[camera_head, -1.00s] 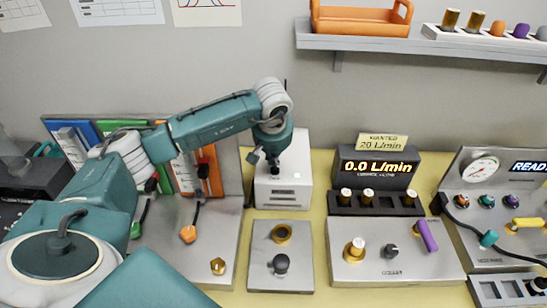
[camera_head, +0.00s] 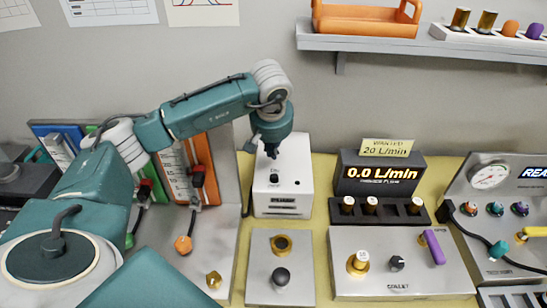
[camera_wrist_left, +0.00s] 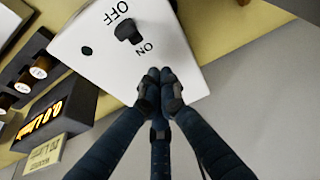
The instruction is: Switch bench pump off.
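The bench pump is a white box (camera_head: 292,202) standing at the back of the bench, right of the tall panels. Its dark knob (camera_head: 274,179) is on the face toward me. In the left wrist view the pump's white face (camera_wrist_left: 170,50) shows the knob (camera_wrist_left: 127,32) between the marks OFF and ON; its narrow tip appears to point toward ON. My left gripper (camera_head: 270,152) hangs above the knob, apart from it. In the left wrist view its fingers (camera_wrist_left: 160,82) are drawn together, empty, near the ON side. My right gripper is not in view.
A display (camera_head: 378,175) reading 0.0 L/min stands to the pump's right under a note saying 20 L/min. A plate (camera_head: 280,268) with a brass ring and dark knob lies in front. A shelf (camera_head: 380,45) hangs at upper right.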

